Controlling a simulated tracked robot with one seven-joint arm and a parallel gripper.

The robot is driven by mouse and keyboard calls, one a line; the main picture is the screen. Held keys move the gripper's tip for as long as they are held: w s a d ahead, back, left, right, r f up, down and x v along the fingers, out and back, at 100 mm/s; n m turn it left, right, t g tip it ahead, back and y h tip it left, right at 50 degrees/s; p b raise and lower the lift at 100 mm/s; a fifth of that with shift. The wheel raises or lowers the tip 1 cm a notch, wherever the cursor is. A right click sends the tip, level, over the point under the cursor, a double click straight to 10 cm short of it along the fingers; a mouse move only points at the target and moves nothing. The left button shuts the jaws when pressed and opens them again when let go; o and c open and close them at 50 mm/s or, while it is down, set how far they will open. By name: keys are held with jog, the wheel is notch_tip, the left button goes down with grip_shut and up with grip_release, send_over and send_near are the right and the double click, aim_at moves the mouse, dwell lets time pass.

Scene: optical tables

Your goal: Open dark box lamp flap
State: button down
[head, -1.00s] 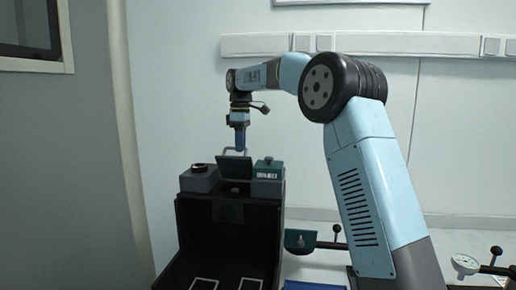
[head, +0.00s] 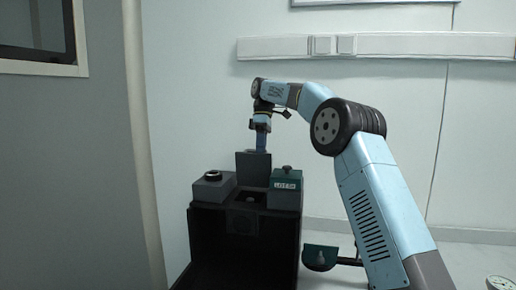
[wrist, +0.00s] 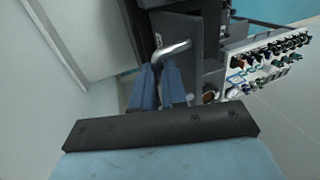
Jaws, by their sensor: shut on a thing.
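The dark box (head: 217,240) stands at lower middle in the head view. Its lamp flap (head: 253,170) is a dark grey panel standing about upright above an opening in the box top. My gripper (head: 261,149) points down at the flap's upper edge. In the wrist view, my gripper (wrist: 160,72) has its two blue fingers close together at the bent metal handle (wrist: 172,48) and is shut on it. The dark flap (wrist: 182,30) shows behind the handle. The exact contact at the fingertips is partly hidden.
A grey block with a black ring (head: 213,184) and a green-topped block with a label and knob (head: 286,182) sit on either side of the flap. A green fixture (head: 321,258) stands right of the box. The wrist view shows a board of small parts (wrist: 265,62).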

jog(key=shift+a+f, duration=0.1)
jog(key=shift+f, duration=0.2)
jog(key=c, duration=1.3)
grip_release()
jog(key=shift+w, duration=0.2)
jog(key=shift+c, duration=0.2)
jog(key=shift+o, duration=0.9)
jog(key=shift+s+r, duration=0.1)
jog(key=shift+r, duration=0.05)
